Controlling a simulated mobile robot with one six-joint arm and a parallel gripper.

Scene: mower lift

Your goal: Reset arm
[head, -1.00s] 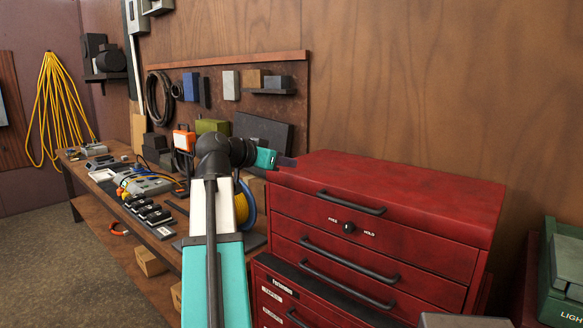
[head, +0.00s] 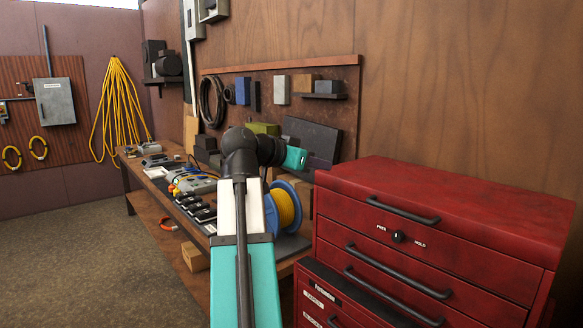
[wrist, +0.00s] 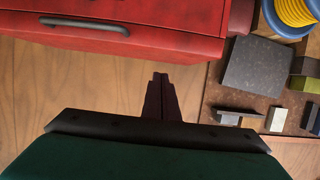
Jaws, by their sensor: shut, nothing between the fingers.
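My arm rises from the bottom centre of the head view, with its teal and white links folded up in front of the bench. My gripper (wrist: 160,82) shows in the wrist view as two dark fingers pressed together, with nothing between them. In the head view its dark tip (head: 318,163) points right, beside the red tool chest (head: 440,215). In the wrist view the fingers stand apart from the chest's red edge (wrist: 190,45), over a wood-coloured surface. I cannot tell the exact gap.
A workbench (head: 160,212) with devices runs along the wall on the left. A blue reel with yellow cable (head: 286,206) stands right behind my arm. A pegboard (head: 330,108) with small boxes hangs above. Open floor (head: 70,260) lies at the left.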

